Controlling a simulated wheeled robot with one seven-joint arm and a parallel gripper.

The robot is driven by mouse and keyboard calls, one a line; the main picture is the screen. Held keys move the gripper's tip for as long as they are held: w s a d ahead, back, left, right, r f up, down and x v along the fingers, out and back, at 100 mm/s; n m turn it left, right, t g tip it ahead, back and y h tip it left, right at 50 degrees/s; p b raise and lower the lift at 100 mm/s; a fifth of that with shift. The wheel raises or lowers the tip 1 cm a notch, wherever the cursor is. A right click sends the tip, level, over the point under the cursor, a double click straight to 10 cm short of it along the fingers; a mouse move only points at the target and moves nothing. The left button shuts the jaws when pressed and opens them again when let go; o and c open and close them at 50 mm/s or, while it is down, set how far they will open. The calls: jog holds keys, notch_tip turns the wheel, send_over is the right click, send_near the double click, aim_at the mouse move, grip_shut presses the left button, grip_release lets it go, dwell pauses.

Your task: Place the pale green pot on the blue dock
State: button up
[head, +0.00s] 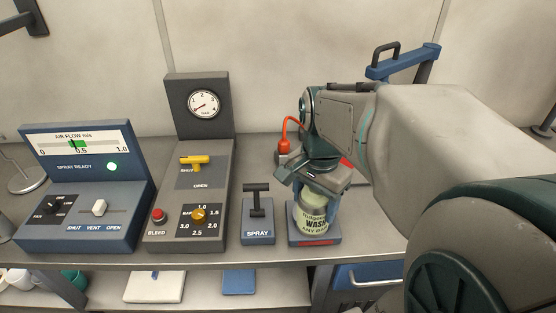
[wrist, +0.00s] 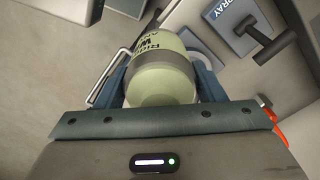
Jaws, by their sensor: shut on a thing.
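My gripper hides the pot's top.
Left of the dock is the SPRAY lever box (head: 257,237), close by. Further left are a grey panel with a gauge (head: 203,104) and a blue air flow panel (head: 82,195). A lower shelf (head: 211,286) runs below.

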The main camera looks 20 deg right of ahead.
jog(key=shift+w+d+f+p, duration=0.4)
jog(key=shift+w+d+f, duration=0.55)
jog(key=shift+w+f, duration=0.7)
jog(key=shift+w+d+f+p, duration=0.4)
jog(key=shift+w+d+f, duration=0.55)
jog(key=shift+w+f, duration=0.75)
jog(key=shift+w+d+f+p, duration=0.4)
jog(key=shift+w+d+f, duration=0.75)
jog(key=shift+f, duration=0.8)
jog(key=shift+w+a, duration=0.2)
jog(key=shift+f, duration=0.15)
jog(key=o, duration=1.2)
notch_tip(320, 180, up, 12)
jog(key=s+a+n+t, duration=0.1)
jog(key=s+a+n, duration=0.5)
jog(key=s+a+n+t, duration=0.2)
jog(key=s+a+n, duration=0.4)
jog(key=shift+s+b, duration=0.35)
